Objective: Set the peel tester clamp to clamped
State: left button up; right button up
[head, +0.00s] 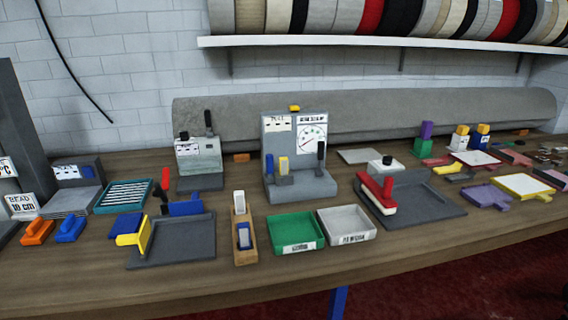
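A grey upright device with a round dial (313,138) stands at the middle back of the bench and looks like the peel tester (290,152); its small lettering is hard to read. A black-handled lever (320,152) stands upright at its right front. I cannot tell the clamp's state from here. Neither of my grippers is in view.
A green tray (296,247) and a pale tray (346,238) lie before the tester. A wooden block holder (242,252) stands at their left. Grey plates with red and yellow tools flank them. A rolled grey rug (390,112) lies behind. The bench's front strip is clear.

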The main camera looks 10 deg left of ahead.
aim_at(269, 157)
jog(key=z, duration=1.45)
jog(key=k+j+z, duration=0.15)
jog(key=k+j, duration=0.65)
jog(key=k, duration=0.25)
